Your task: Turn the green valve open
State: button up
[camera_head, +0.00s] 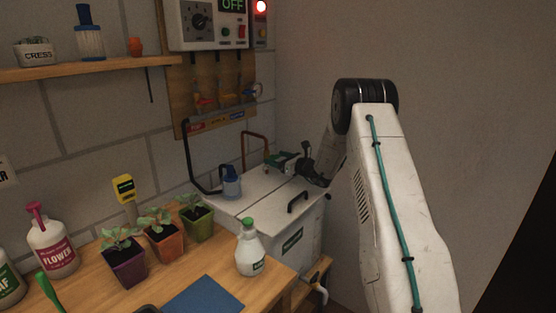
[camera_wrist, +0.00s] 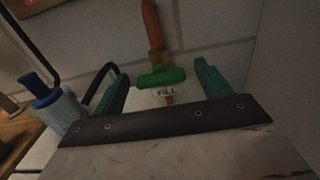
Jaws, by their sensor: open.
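The green valve handle (camera_wrist: 162,77) shows in the wrist view as a short bar lying across a copper-coloured pipe (camera_wrist: 152,28). A small white tag reading FILL (camera_wrist: 167,92) is just below it. My gripper (camera_wrist: 161,70) is open, with one teal finger on each side of the handle and a visible gap to it on both sides. I cannot tell whether the fingers reach fully around its depth. In the head view my gripper (camera_head: 284,160) is above the back of the white tank, near the wall. The valve cannot be told apart from the fingers there.
The white tank (camera_head: 255,211) has a black lid handle (camera_head: 297,201). A blue-topped filter (camera_head: 231,182) stands left of my gripper and also shows in the wrist view (camera_wrist: 58,108). A black bent pipe (camera_head: 191,165) runs beside it. Potted seedlings and bottles stand on the wooden bench.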

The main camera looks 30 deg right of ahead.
jog(key=c, duration=1)
jog(key=n, duration=0.4)
jog(key=shift+a+n, duration=0.1)
jog(key=shift+n, duration=0.2)
jog(key=n, duration=0.4)
jog(key=shift+s+a+f+n, duration=0.1)
jog(key=shift+n, duration=0.2)
jog(key=n, duration=0.4)
jog(key=shift+f, duration=0.1)
jog(key=shift+f+n, duration=0.1)
jog(key=shift+n, duration=2.3)
